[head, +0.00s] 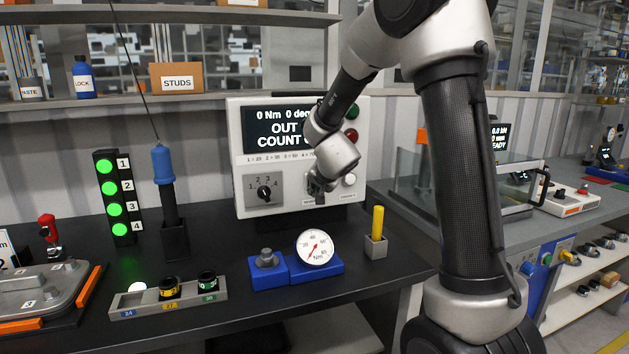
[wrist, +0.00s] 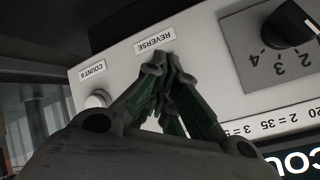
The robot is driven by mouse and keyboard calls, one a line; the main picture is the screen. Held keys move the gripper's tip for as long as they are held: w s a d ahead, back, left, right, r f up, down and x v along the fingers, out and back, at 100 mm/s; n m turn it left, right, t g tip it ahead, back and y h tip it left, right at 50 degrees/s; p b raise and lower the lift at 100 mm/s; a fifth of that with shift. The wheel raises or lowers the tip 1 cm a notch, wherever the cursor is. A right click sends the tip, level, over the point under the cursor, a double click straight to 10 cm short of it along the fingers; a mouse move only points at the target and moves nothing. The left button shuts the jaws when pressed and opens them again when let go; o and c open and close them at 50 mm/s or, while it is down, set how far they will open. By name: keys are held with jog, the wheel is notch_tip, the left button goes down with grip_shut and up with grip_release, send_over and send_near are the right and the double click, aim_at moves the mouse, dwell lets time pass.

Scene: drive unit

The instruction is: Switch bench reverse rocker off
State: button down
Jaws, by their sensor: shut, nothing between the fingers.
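The bench control box (head: 238,140) is white, with a dark display reading "0 Nm 0 deg" above partly covered text. In the wrist view its panel (wrist: 115,65) appears upside down. The REVERSE label (wrist: 155,40) is just beyond the fingertips. The reverse rocker is hidden behind my fingers, so I cannot see its position. My gripper (head: 318,192) is shut and empty at the lower right of the box front. In the wrist view its closed fingertips (wrist: 165,68) are at or very near the panel beside the label; I cannot tell whether they touch.
A white COUNT 0 button (wrist: 98,98) is beside the fingers. The selector knob (head: 265,194) is to the left on the box. On the bench below are a dial gauge (head: 315,247), a yellow-handled tool (head: 378,222) and a socket tray (head: 130,304). My arm covers the right side.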

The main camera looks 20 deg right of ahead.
jog(key=shift+w, duration=0.45)
jog(key=shift+w+r, duration=0.1)
jog(key=shift+w, duration=0.25)
dwell(0.7)
jog(key=shift+s, duration=0.1)
jog(key=shift+s, duration=0.7)
jog(key=s, duration=0.2)
jog(key=s+f, duration=0.1)
jog(key=s, duration=0.2)
jog(key=shift+a, duration=0.1)
dwell(0.6)
